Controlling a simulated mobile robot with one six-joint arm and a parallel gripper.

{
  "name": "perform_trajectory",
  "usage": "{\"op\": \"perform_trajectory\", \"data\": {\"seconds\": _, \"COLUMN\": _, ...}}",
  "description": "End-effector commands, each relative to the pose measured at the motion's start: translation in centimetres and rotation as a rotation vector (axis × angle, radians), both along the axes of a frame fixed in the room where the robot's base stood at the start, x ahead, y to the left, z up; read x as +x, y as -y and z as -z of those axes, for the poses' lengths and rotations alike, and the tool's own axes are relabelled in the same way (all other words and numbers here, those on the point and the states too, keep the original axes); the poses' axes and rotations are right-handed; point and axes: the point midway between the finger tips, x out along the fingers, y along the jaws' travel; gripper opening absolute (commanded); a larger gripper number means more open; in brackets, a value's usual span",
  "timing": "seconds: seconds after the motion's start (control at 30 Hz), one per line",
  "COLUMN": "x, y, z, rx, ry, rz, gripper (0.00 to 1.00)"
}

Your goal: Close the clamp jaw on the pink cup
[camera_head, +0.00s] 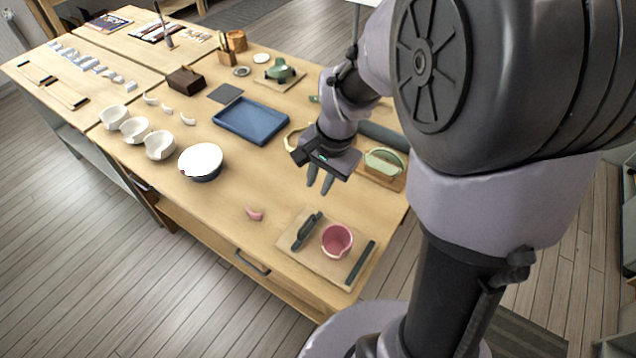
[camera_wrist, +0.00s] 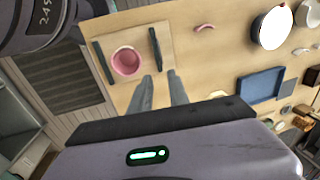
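The pink cup (camera_head: 337,240) stands on a wooden clamp board (camera_head: 325,263) near the table's front right. A dark clamp jaw with a handle (camera_head: 305,231) is on the cup's left, and a dark fixed bar (camera_head: 361,262) is on its right. Gaps show between the cup and both. The wrist view also shows the cup (camera_wrist: 126,61), the jaw (camera_wrist: 155,48) and the bar (camera_wrist: 103,63). A pink shard (camera_head: 254,213) lies left of the board. My gripper (camera_head: 320,188) is open and empty, above the table behind the board. Its fingers (camera_wrist: 160,92) are apart.
A round white-topped turntable (camera_head: 201,160), white bowls (camera_head: 159,145) and a blue tray (camera_head: 251,120) stand farther back. A green piece in a wooden holder (camera_head: 384,164) is right of my gripper.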

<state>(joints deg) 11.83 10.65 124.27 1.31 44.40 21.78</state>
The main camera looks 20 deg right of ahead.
Motion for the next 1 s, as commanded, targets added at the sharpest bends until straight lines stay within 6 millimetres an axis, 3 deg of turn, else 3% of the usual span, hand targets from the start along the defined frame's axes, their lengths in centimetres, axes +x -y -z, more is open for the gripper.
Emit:
{"op": "perform_trajectory", "data": {"seconds": 0.07, "x": 1.6, "y": -0.9, "z": 0.4, "rx": -0.028, "ry": -0.030, "rz": -0.180, "gripper": 0.03}}
{"op": "perform_trajectory", "data": {"seconds": 0.1, "x": 2.9, "y": -1.6, "z": 0.9, "rx": -0.053, "ry": -0.059, "rz": -0.353, "gripper": 0.00}}
{"op": "perform_trajectory", "data": {"seconds": 0.3, "x": 8.6, "y": -5.9, "z": 4.8, "rx": -0.148, "ry": -0.225, "rz": -1.247, "gripper": 0.00}}
{"op": "perform_trajectory", "data": {"seconds": 0.4, "x": 9.8, "y": -7.0, "z": 6.2, "rx": -0.160, "ry": -0.277, "rz": -1.481, "gripper": 0.00}}
{"op": "perform_trajectory", "data": {"seconds": 0.57, "x": 9.9, "y": -7.1, "z": 7.9, "rx": -0.161, "ry": -0.296, "rz": -1.562, "gripper": 0.00}}
{"op": "perform_trajectory", "data": {"seconds": 1.0, "x": 8.1, "y": -5.9, "z": 17.0, "rx": -0.159, "ry": -0.293, "rz": -1.554, "gripper": 0.00}}
